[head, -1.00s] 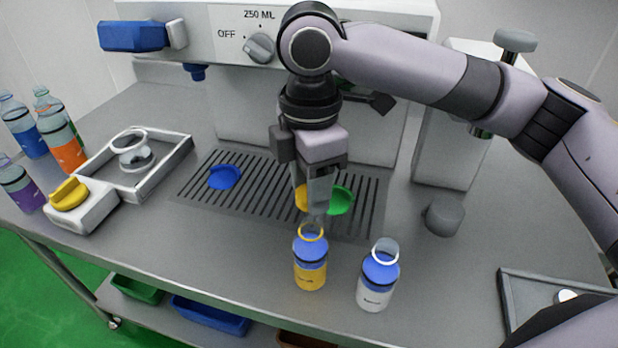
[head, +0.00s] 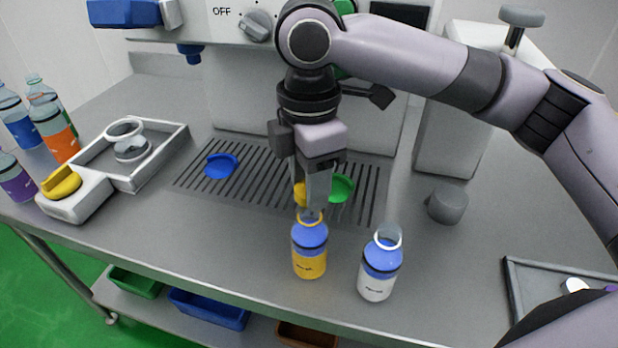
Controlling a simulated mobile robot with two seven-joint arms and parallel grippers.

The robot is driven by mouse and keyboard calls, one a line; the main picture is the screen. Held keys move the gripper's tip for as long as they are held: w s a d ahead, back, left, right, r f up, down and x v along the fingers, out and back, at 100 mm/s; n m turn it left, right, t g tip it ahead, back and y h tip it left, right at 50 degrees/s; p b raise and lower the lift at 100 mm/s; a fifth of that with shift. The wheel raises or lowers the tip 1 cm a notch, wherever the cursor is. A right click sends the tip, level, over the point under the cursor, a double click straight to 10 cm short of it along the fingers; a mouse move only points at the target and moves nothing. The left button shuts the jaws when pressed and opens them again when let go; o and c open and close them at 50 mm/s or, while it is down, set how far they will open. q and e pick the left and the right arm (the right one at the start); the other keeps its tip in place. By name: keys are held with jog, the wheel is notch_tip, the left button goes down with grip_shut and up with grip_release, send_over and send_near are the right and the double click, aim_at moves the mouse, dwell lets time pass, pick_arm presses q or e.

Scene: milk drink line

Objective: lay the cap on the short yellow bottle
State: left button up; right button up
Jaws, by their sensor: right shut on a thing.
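The short yellow bottle (head: 309,264) stands upright near the front of the steel counter, with a blue band above its yellow label and a yellow ring at its neck. My right gripper (head: 312,208) points down just above and behind the bottle's mouth. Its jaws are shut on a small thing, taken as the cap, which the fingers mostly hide. I cannot tell whether it touches the bottle's neck. My left gripper is not in view.
A white-labelled bottle (head: 379,272) stands close to the right. Blue (head: 221,166), green (head: 341,188) and yellow (head: 299,194) pieces show at the drip grate (head: 250,202). A grey knob (head: 447,204) and a tray (head: 512,290) are at right. A white frame (head: 178,150) is at left.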

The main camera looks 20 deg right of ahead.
jog(key=shift+f+b, duration=0.7)
jog(key=shift+b, duration=0.1)
jog(key=shift+f, duration=0.7)
jog(key=o, duration=1.1)
jog(key=shift+r+p, duration=0.3)
jog(key=shift+r, duration=3.25)
